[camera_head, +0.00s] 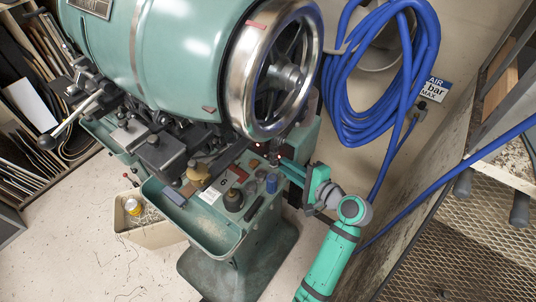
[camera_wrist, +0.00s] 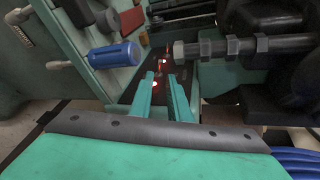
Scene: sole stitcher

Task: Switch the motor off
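The sole stitcher (camera_head: 180,50) is a green machine with a large metal handwheel (camera_head: 275,70). My gripper (camera_head: 284,166) reaches in from the right, below the handwheel, to a dark panel on the machine's side. In the wrist view my gripper (camera_wrist: 162,78) shows two green fingers with a narrow gap between them and nothing clearly held. Small red lit spots (camera_wrist: 162,60) glow on the dark panel (camera_wrist: 130,88) just beyond and beside the fingertips. I cannot tell which is the motor switch, or whether a finger touches it.
A blue cylinder (camera_wrist: 115,53) projects left of the fingers; threaded bolts (camera_wrist: 215,47) project close on the right. A tray (camera_head: 210,225) with small items is left of my gripper. Coiled blue hose (camera_head: 385,100) hangs on the wall, and a mesh-shelved rack (camera_head: 460,250) stands right.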

